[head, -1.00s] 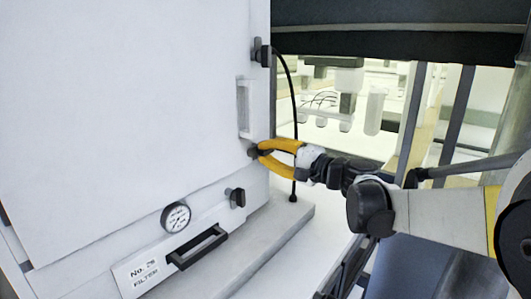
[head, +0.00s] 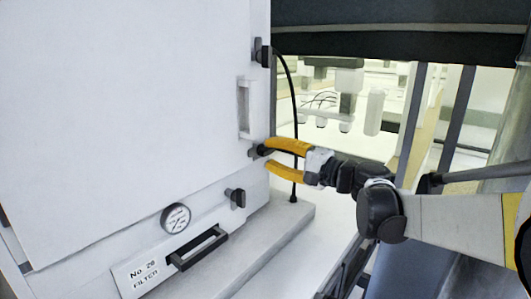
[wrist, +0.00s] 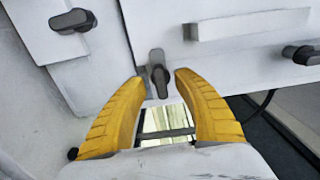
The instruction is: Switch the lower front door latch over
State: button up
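The lower front door latch (head: 255,152) is a small dark grey lever at the lower right edge of the large white door (head: 130,100). In the wrist view this latch (wrist: 158,72) shows between the yellow fingertips, its lever lying lengthwise between them. My gripper (head: 267,156) has yellow fingers spread apart with the tips near the latch. In the wrist view my gripper (wrist: 159,77) has a gap on both sides of the lever; no contact is visible.
A door handle (head: 244,108) sits above the lower latch. A filter panel latch (head: 236,197), a round gauge (head: 175,218) and a black drawer handle (head: 198,247) are below. A black cable (head: 294,120) hangs behind my gripper. A pale ledge (head: 270,235) runs along the base.

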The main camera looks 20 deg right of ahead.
jog(key=v, duration=0.9)
jog(key=shift+s+d, duration=0.2)
jog(key=shift+s, duration=0.15)
